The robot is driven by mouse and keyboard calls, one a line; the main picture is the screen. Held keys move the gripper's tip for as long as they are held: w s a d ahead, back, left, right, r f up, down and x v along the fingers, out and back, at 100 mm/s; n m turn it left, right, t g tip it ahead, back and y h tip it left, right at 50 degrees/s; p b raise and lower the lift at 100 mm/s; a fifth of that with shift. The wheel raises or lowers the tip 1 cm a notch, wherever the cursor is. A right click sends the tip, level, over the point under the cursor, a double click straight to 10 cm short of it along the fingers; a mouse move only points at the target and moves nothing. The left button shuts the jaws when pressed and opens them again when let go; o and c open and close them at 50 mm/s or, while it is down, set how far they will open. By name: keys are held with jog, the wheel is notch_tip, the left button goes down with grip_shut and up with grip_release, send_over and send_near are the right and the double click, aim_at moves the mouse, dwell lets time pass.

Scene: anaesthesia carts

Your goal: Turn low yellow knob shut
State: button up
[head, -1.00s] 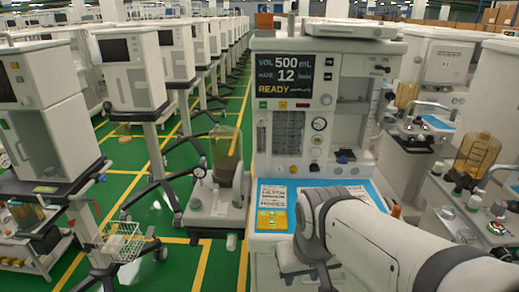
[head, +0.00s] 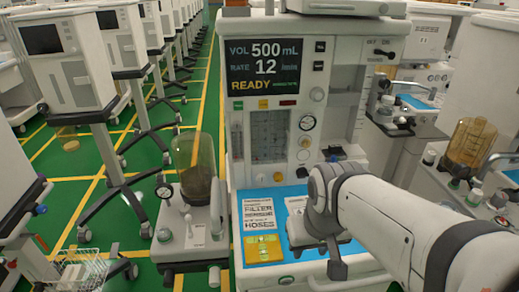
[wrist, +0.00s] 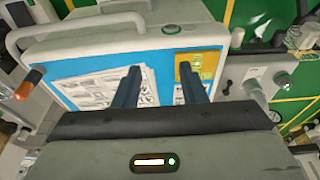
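In the wrist view an orange-yellow knob-like piece (wrist: 36,75) sticks out at the left side of the cart. In the head view the cart front (head: 270,135) carries a small yellow label (head: 263,104) and pale dials (head: 307,122). My gripper (wrist: 160,78) is open and empty, its two dark fingers apart over the cart's blue work surface. In the head view my arm covers the right part of that surface, and the fingertips are hard to tell.
A printed sheet (head: 259,215) and a yellow pad (head: 262,247) lie on the blue surface. A clear canister unit (head: 194,165) stands close on the left, and an amber jar (head: 470,142) on the right.

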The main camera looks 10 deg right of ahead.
jog(key=w+a+f+n+t+y+b, duration=0.1)
jog(key=w+f+t+b, duration=0.1)
jog(key=w+b, duration=0.15)
jog(key=w+a+f+t+y+b, duration=0.1)
jog(key=w+f+b, duration=0.2)
jog(key=w, duration=0.2)
jog(key=t+h+b, duration=0.3)
jog(key=t+b, duration=0.5)
jog(key=b, duration=0.3)
send_near(278, 178)
jog(key=shift+w+a+f+n, duration=0.3)
jog(key=shift+w+a+f, duration=0.1)
jog(key=shift+w+f, duration=0.1)
jog(key=shift+w+d+h+b, duration=0.3)
jog(key=shift+w+d+b, duration=0.1)
jog(key=shift+w+b, duration=0.15)
jog(key=b+x, duration=0.2)
jog(key=x, duration=0.4)
jog(key=shift+f, duration=0.1)
jog(key=shift+w, duration=0.55)
